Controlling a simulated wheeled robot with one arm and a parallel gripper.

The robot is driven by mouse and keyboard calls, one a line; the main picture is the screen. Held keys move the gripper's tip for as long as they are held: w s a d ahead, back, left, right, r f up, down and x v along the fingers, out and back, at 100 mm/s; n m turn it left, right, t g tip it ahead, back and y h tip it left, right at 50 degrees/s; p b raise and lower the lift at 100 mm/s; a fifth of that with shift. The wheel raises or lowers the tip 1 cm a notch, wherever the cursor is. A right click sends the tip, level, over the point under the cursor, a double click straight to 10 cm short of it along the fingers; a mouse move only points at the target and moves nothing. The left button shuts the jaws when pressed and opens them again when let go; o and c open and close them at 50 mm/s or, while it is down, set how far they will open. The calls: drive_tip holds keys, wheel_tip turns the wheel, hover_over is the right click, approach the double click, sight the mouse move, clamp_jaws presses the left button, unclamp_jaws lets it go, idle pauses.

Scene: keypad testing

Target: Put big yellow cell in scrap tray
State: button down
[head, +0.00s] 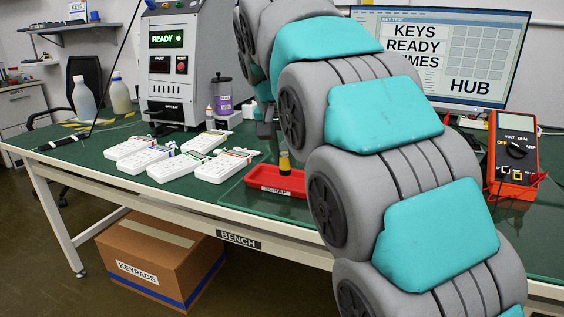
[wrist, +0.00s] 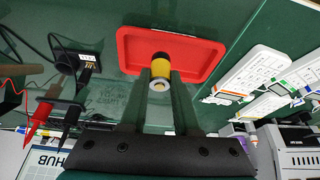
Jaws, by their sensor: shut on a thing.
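The big yellow cell (head: 284,166) is a yellow cylinder with dark ends. It shows in the wrist view (wrist: 161,68) between the fingertips of my gripper (wrist: 162,77), which is shut on it. The red scrap tray (head: 262,184) lies on the bench, labelled SCRAP on its front. In the wrist view the tray (wrist: 135,50) is beyond the cell, and the cell overlaps its near edge. In the head view the cell stands out over the tray; I cannot tell whether it touches the floor of the tray. My arm hides most of the gripper there.
Several white keypads (head: 225,166) lie left of the tray. A tester box (head: 178,65) reading READY stands behind them. An orange multimeter (head: 512,150) and a monitor (head: 445,50) are on the right. A white bottle (head: 84,98) is at the far left.

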drive_tip(key=shift+w+a+f, duration=0.1)
drive_tip(key=shift+w+a, duration=0.1)
drive_tip(key=shift+w, duration=0.55)
drive_tip(key=shift+w+a+f, duration=0.1)
drive_tip(key=shift+w+a, duration=0.05)
drive_tip(key=shift+w, duration=0.55)
drive_tip(key=shift+f, duration=1.8)
drive_tip(key=shift+f, duration=0.1)
drive_tip(key=c, duration=0.6)
unclamp_jaws()
drive_tip(key=shift+c, duration=0.2)
drive_tip(key=p+v, duration=0.1)
drive_tip(key=v, duration=1.1)
drive_tip(key=shift+r+p, duration=0.2)
drive_tip(key=shift+p, duration=0.15)
